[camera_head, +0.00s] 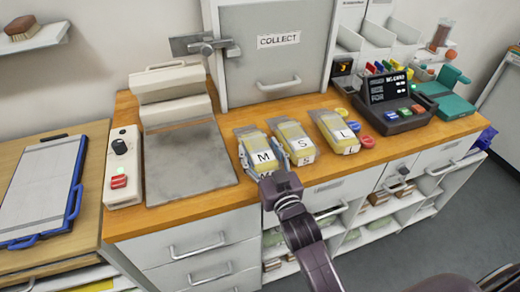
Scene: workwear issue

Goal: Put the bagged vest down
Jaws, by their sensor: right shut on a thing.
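Three bagged yellow vests stand in a row on the wooden counter, marked M (253,142), S (291,134) and L (332,125). My right gripper (261,163) reaches in from the lower right and is shut on the bagged vest marked M, with its fingers at the sides of the bag near the label. This bag is at the left of the row, close beside the S bag. I cannot tell whether it rests on the counter or is just above it. My left gripper is not in view.
A sealer-like machine with a grey plate (188,165) and a red-switch box (122,168) stand left. The COLLECT hatch (277,65) is behind. Coloured discs (365,142) and a dark display unit (391,100) are right. Bare counter (222,198) shows in front.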

